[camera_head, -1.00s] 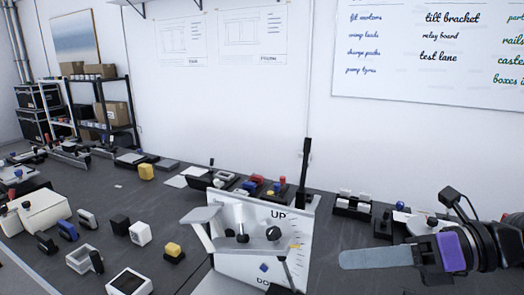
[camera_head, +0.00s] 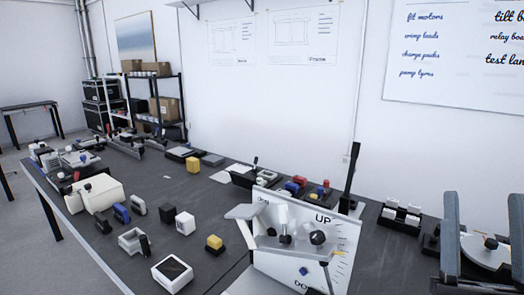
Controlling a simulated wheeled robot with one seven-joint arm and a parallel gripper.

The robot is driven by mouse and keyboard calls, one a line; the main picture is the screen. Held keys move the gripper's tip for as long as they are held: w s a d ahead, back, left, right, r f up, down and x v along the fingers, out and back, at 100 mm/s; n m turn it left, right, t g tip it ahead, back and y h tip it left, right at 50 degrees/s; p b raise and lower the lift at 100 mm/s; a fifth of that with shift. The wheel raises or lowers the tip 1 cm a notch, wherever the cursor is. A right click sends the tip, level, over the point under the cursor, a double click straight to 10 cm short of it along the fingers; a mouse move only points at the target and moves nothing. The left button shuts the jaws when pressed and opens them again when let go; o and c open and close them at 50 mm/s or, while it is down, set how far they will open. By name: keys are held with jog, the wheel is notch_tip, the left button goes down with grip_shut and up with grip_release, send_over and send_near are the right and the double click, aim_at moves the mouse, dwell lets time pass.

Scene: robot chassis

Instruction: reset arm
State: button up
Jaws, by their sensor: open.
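My gripper (camera_head: 483,197) is at the right edge of the head view. Its two long grey-blue fingers stand upright and wide apart, with nothing between them. The rest of my arm is out of the frame. Behind and between the fingers, a dark device with a round pale dial (camera_head: 489,252) shows on the bench; the fingers partly cover it. I cannot tell how far the fingers are from it.
A white panel marked UP (camera_head: 345,250) with a grey lever stands at the bench front, left of my gripper. A tall black lever (camera_head: 350,170) rises behind it. Several small blocks and fixtures crowd the dark bench (camera_head: 215,270). Open floor (camera_head: 25,240) lies at far left.

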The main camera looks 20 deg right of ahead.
jog(key=s+a+f+m+g+y, duration=0.2)
jog(key=f+g, duration=0.1)
jog(key=f, duration=0.7)
jog(key=s+a+f+m+g+y, duration=0.1)
jog(key=a+f+m+g, duration=0.2)
jog(key=f, duration=0.7)
jog(key=s+a+f+n+g+y, duration=0.3)
jog(key=s+a+f+y, duration=0.1)
jog(key=s+f, duration=0.3)
jog(key=s+a+f+n+g+y, duration=0.2)
jog(key=s+a+f+n+y, duration=0.1)
jog(key=s, duration=0.6)
notch_tip(320, 180, down, 4)
jog(key=shift+a+r+n+g+y, duration=0.1)
jog(key=shift+a+n+g+y, duration=0.4)
jog(key=shift+y, duration=0.7)
jog(key=shift+a, duration=0.1)
dwell(0.9)
